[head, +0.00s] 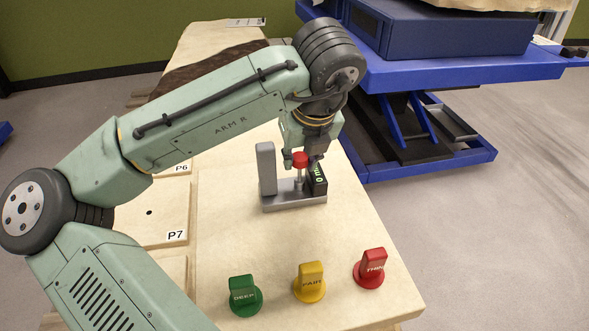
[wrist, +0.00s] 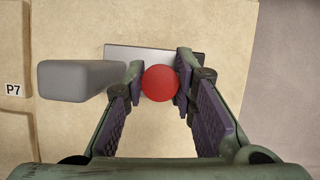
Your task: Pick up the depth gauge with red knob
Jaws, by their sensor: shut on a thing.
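The depth gauge has a red knob (head: 300,159) on a thin upright metal stem, above a grey metal base (head: 290,202). A grey upright post (head: 266,168) stands at the base's left end, and a dark block with a small green readout (head: 318,178) is at its right. In the wrist view the round red knob (wrist: 160,83) sits between the two fingertips, and the grey post (wrist: 78,80) lies to the left. My gripper (wrist: 160,80) points down and is shut on the red knob. The base appears to rest on the pale table.
A green DEEP knob (head: 245,296), a yellow FAIR knob (head: 310,283) and a red THIN knob (head: 371,268) stand along the table's front. Panels marked P6 and P7 (head: 175,236) lie left. A blue lift table (head: 460,70) stands behind right. The tabletop (head: 345,225) right of the gauge is clear.

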